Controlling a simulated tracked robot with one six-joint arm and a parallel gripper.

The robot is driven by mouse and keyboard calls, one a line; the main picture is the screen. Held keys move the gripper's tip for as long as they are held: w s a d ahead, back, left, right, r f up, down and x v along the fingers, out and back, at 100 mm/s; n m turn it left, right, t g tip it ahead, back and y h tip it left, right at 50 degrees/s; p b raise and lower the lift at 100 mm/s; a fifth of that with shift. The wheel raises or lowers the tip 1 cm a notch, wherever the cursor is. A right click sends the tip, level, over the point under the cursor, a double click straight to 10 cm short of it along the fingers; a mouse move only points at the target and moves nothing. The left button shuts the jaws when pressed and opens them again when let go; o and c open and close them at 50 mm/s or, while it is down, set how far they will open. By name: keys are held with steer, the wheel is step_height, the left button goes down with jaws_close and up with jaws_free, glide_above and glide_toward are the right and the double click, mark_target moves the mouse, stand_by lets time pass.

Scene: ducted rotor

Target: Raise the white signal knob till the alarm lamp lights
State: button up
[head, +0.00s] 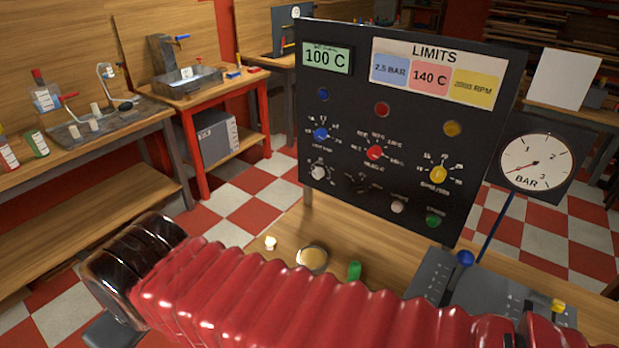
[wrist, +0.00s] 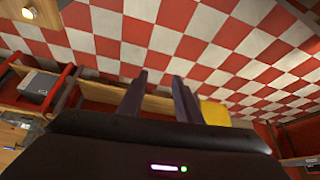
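The black panel (head: 345,110) stands on the bench, facing me. A whitish knob (head: 318,172) with a dial scale sits at its lower left, under a blue knob (head: 321,133); it looks like the signal knob. Dull blue (head: 323,94), red (head: 382,109) and yellow (head: 452,128) lamps sit in a row above the knobs. None looks brightly lit, and I cannot tell which is the alarm lamp. My gripper (wrist: 157,95) shows in the wrist view with its two fingers apart and nothing between them. The knob does not show in that view.
My red ribbed arm crosses the front. The panel's screen (head: 326,58) reads 100 C. A red knob (head: 374,153), yellow knob (head: 438,174), whitish button (head: 397,207) and green button (head: 433,220) are nearby. A BAR gauge (head: 535,161) and slider box (head: 440,275) stand right.

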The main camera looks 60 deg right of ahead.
steer(key=o, duration=0.3)
steer(key=shift+d+f, duration=0.1)
steer(key=shift+d, duration=0.15)
steer(key=shift+o, duration=0.3)
steer(key=s+d+f+n+g+h, duration=0.1)
steer(key=d+f+g+h, duration=0.1)
steer(key=d, duration=0.5)
steer(key=d+f+n+g+h, duration=0.1)
steer(key=d+f+g+h, duration=0.2)
steer(key=d, duration=0.4)
steer(key=shift+s+d+f, duration=0.15)
steer(key=shift+s+d, duration=0.05)
steer(key=shift+s, duration=0.2)
steer(key=s+d+n+g+h, duration=0.2)
steer(key=d+n+g+h, duration=0.3)
steer(key=d, duration=1.1)
steer(key=w+d+f+n+h, duration=0.2)
steer(key=d+n+h, duration=0.2)
steer(key=d, duration=0.3)
steer(key=w+d+f+n+t+h, duration=0.1)
steer(key=w+d+f+n+h, duration=0.2)
steer(key=d+n, duration=0.2)
steer(key=shift+w+d+t+h, duration=0.3)
steer(key=shift+w+d+h, duration=0.1)
steer(key=shift+d, duration=0.7)
steer(key=shift+s+d, duration=0.1)
